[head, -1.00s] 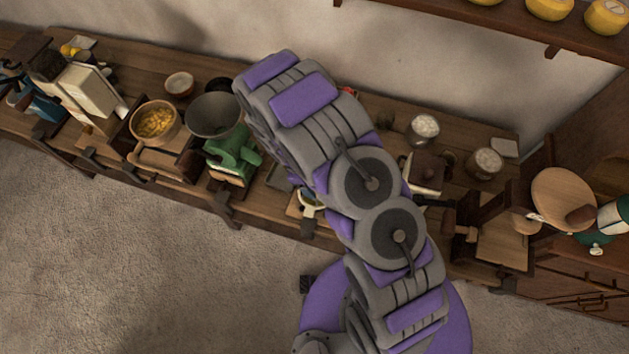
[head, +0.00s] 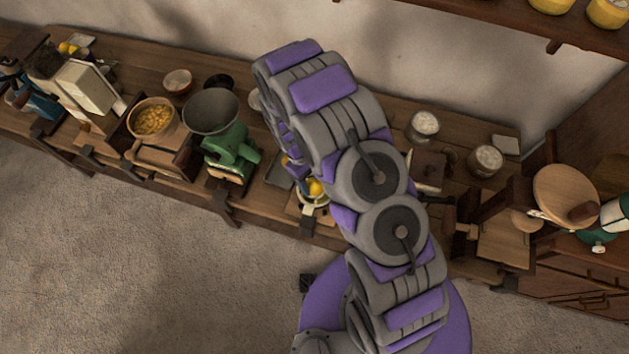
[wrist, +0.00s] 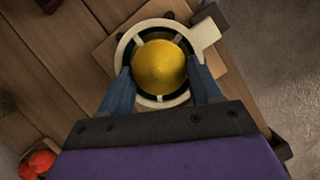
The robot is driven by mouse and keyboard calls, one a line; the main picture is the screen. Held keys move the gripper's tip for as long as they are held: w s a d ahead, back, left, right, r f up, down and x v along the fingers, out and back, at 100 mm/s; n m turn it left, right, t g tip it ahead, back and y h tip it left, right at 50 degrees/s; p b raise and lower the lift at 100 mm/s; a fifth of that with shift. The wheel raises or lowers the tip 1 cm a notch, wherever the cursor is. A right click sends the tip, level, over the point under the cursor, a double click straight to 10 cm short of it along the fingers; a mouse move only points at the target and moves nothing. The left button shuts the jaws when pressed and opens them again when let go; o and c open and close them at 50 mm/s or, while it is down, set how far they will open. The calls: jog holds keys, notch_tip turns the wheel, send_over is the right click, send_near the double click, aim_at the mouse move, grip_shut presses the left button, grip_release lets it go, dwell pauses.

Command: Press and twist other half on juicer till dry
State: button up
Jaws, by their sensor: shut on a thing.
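The yellow lemon half (wrist: 160,66) is between the blue fingers of my gripper (wrist: 160,82) in the wrist view, dome side toward the camera. My gripper is shut on it. The juicer (wrist: 203,36), a pale ring with a handle tab and dark inside, lies directly beneath the lemon half. The lemon hides the juicer's middle, so I cannot tell whether they touch. In the head view the lemon half (head: 315,187) shows just left of my arm, over the juicer (head: 320,201) near the bench's front edge.
A green grinder (head: 230,150) with a grey hopper stands left of the juicer. A wooden bowl of yellow pieces (head: 154,120) is farther left. Two white-filled jars (head: 424,125) stand to the right. Red things (wrist: 37,164) lie at the lower left in the wrist view.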

aim_at(312, 178)
jog(key=shift+s+n+h+p, duration=0.3)
jog(key=shift+n+p, duration=0.25)
jog(key=shift+n, duration=0.45)
jog(key=shift+w+a+n+t+h+p, duration=0.1)
jog(key=shift+w+n+t+h+p, duration=0.15)
jog(key=shift+n+t+p, duration=0.6)
jog(key=shift+w+n+t+p, duration=0.2)
jog(key=shift+n+p, duration=0.25)
jog(key=shift+n, duration=1.1)
jog(key=shift+f, duration=0.1)
jog(key=shift+r, duration=0.2)
jog(key=shift+r+p, duration=1.85)
jog(key=shift+r, duration=1.55)
jog(key=shift+w, duration=0.1)
